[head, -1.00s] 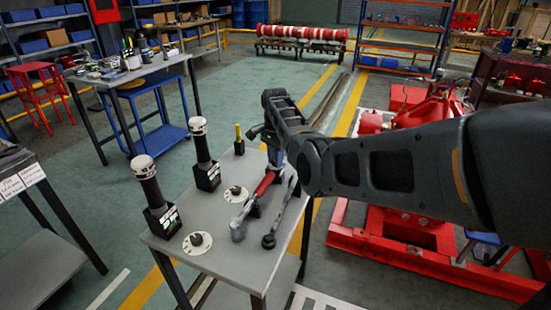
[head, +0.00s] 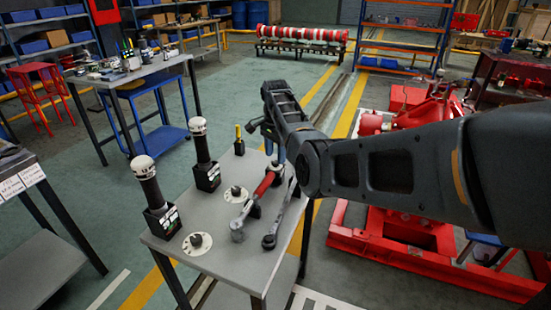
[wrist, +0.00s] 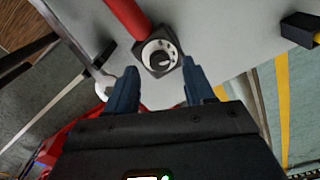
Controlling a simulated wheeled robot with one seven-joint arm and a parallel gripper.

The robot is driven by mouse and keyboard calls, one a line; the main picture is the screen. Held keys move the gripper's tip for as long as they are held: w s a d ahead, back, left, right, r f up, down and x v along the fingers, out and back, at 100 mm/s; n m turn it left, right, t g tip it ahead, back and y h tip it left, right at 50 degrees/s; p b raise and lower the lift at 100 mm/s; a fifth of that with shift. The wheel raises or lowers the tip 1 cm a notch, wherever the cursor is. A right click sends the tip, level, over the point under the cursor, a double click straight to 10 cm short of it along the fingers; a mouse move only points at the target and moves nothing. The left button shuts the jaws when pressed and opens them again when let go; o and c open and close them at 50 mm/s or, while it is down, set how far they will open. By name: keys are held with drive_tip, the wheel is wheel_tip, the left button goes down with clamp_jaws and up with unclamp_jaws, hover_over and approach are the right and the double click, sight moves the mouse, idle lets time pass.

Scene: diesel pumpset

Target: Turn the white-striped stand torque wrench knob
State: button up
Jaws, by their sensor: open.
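A round dial knob with a white-marked face (wrist: 160,57) sits on a dark square block in the wrist view. A red wrench handle (wrist: 127,17) runs up beside this block. My gripper (wrist: 161,76) is open, its two blue fingers spread either side of the knob and just short of it in the picture. I cannot tell whether they touch it. In the head view the red-handled torque wrench (head: 264,186) lies on the grey table (head: 215,268). My gripper (head: 276,152) is by the far end of its handle, partly hidden by my arm, and the dial knob cannot be made out there.
A dark wrench (head: 280,220) lies right of the red one. Two white dials with black knobs (head: 197,241) (head: 236,192) and two tall black cylinders with white tops (head: 149,183) (head: 201,147) stand on the left. A yellow-handled tool (head: 238,138) stands at the back.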

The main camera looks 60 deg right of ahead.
sight(276, 161)
drive_tip(key=shift+r, duration=2.65)
